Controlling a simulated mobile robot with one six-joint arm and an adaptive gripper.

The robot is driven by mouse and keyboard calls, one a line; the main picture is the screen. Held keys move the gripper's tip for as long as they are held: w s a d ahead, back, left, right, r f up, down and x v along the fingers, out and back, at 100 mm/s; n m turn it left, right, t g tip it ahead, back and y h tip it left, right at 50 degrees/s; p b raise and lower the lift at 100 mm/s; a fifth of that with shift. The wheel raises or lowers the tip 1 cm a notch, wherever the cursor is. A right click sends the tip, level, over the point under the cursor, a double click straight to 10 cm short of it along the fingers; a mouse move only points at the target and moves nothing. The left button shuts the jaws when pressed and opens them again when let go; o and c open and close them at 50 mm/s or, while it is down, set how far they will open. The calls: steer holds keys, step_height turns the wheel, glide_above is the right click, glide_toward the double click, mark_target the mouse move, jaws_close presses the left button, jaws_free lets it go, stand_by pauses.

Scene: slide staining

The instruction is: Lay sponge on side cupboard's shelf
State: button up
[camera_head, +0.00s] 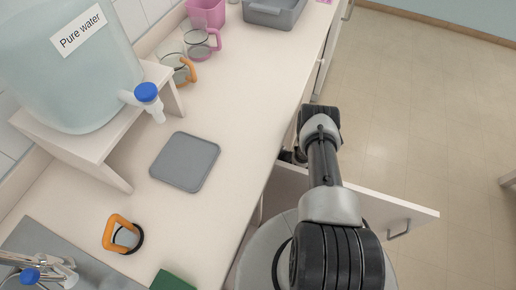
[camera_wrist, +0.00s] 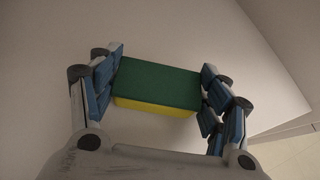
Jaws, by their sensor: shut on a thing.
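In the wrist view, a sponge (camera_wrist: 157,88) with a green top and a yellow lower layer sits between the two fingers of my gripper (camera_wrist: 160,90). The gripper is shut on it by its two short ends. A pale flat surface (camera_wrist: 150,30), apparently the cupboard's inside, lies behind and around the sponge. I cannot tell whether the sponge touches it. In the head view, my arm reaches down beside the counter's edge to the side cupboard, whose open door (camera_head: 405,213) sticks out to the right. The gripper and sponge are hidden there.
A green item (camera_head: 171,281) lies at the bottom edge.

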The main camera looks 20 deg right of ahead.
steer(key=shift+r, duration=0.15)
steer(key=o, duration=0.8)
steer(key=shift+f, duration=0.2)
steer(key=shift+s+d+r, duration=0.15)
steer(key=shift+s+r, duration=0.05)
steer(key=shift+r, duration=0.2)
steer(key=p+v, duration=0.4)
steer(key=v, duration=0.7)
steer(key=shift+s, duration=0.15)
